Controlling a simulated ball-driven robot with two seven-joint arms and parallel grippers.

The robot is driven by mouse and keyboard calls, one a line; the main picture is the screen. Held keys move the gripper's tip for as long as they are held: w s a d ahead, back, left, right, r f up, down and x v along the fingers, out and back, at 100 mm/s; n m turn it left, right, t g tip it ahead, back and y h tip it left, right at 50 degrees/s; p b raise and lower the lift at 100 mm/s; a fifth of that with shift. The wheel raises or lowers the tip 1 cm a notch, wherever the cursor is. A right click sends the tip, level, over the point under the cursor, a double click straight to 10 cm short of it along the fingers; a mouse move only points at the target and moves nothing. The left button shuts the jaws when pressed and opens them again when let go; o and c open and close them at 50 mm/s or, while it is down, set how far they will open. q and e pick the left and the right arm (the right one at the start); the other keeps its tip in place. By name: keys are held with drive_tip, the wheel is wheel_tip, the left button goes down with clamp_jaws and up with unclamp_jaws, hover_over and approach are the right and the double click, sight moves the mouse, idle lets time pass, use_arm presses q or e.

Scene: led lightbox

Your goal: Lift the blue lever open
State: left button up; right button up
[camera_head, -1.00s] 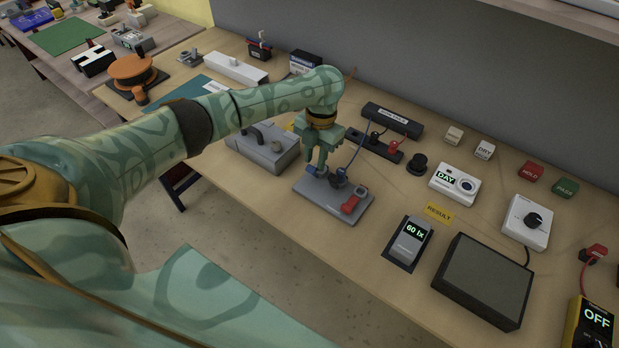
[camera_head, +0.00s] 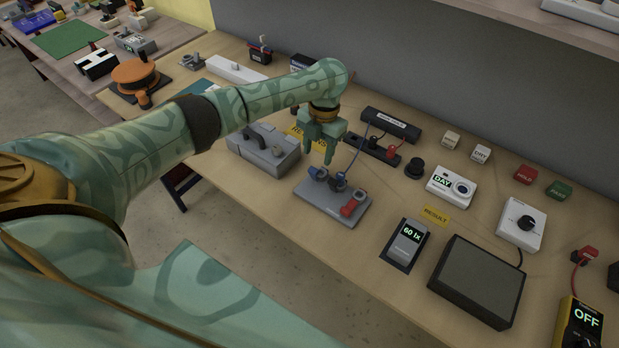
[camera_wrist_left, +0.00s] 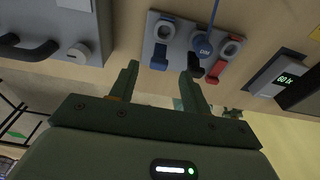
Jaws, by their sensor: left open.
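The blue lever (camera_head: 318,173) is at the left end of a grey base plate (camera_head: 333,207). In the left wrist view the blue lever (camera_wrist_left: 158,60) lies ahead of my fingers, its length pointing towards me, with a pale ring at its far end. Its exact tilt is hard to tell. My right gripper does not show.
A grey box with a dark handle (camera_head: 262,150) stands left of the plate. A black power strip (camera_head: 372,148) is behind it. A light meter (camera_head: 405,243) and a dark panel (camera_head: 478,280) are to the right. The table's front edge runs close by.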

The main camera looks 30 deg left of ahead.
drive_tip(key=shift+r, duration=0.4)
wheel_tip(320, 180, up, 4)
drive_tip(key=p, duration=0.4)
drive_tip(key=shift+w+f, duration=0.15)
